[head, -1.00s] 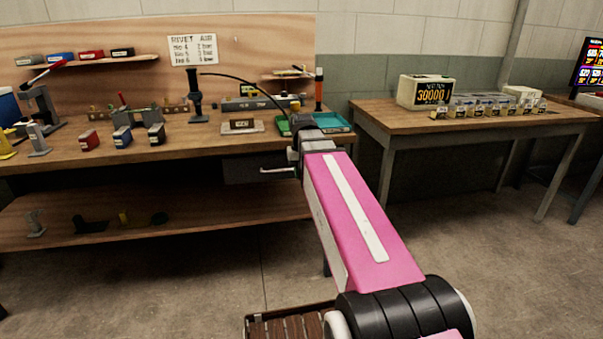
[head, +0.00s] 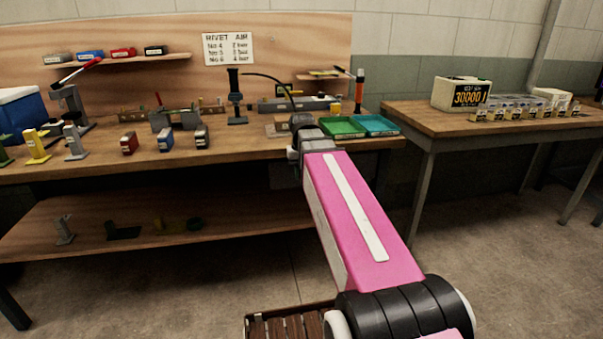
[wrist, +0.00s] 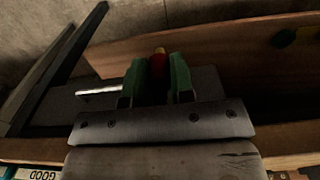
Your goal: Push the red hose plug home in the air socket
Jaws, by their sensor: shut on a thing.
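In the wrist view my gripper (wrist: 158,68) has its two green fingers shut on the red hose plug (wrist: 157,64), which has a yellow tip. The plug is held out past the front of the workbench, with the bench's lower shelf behind it. In the head view the gripper and plug are hidden behind my pink arm's end. A black hose (head: 273,80) arches from a black stand (head: 236,95) on the bench down toward my wrist. I cannot pick out the air socket in either view.
The workbench (head: 60,168) carries red, blue and black small blocks, a green tray (head: 342,127) and a teal tray (head: 377,125). A silver handle (wrist: 98,91) is left of the fingers in the wrist view.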

